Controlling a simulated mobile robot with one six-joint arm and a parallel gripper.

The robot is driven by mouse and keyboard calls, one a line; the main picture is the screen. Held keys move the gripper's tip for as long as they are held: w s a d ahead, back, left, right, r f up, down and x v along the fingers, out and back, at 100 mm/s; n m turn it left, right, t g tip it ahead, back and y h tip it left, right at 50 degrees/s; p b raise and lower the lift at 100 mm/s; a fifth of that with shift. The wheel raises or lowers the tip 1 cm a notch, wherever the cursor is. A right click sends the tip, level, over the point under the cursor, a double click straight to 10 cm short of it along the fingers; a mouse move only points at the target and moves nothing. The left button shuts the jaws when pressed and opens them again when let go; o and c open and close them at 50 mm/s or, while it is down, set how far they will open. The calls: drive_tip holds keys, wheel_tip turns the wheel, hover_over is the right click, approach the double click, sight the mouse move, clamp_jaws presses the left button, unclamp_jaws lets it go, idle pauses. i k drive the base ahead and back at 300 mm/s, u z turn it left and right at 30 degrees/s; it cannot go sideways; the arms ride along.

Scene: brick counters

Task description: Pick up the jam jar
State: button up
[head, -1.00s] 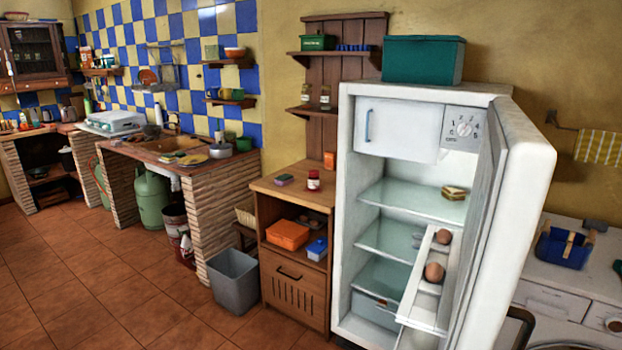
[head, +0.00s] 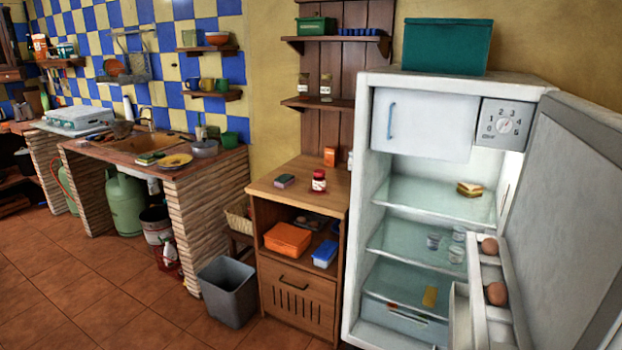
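A small red jar with a pale label (head: 319,181), which looks like the jam jar, stands upright on top of the wooden cabinet (head: 270,189) left of the fridge. A small sponge-like block (head: 285,181) lies to its left on the same top. An orange box (head: 330,156) and a partly hidden pale container stand behind it. My gripper is not in view.
The fridge (head: 376,83) stands open right of the cabinet, its door (head: 580,190) swung out to the right. A grey bin (head: 227,290) stands on the floor left of the cabinet. The tiled floor (head: 90,290) at front left is clear.

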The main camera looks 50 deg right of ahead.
sight(319, 180)
drive_tip(key=z, duration=0.05)
drive_tip(key=i, duration=0.95)
drive_tip(key=z, duration=0.1)
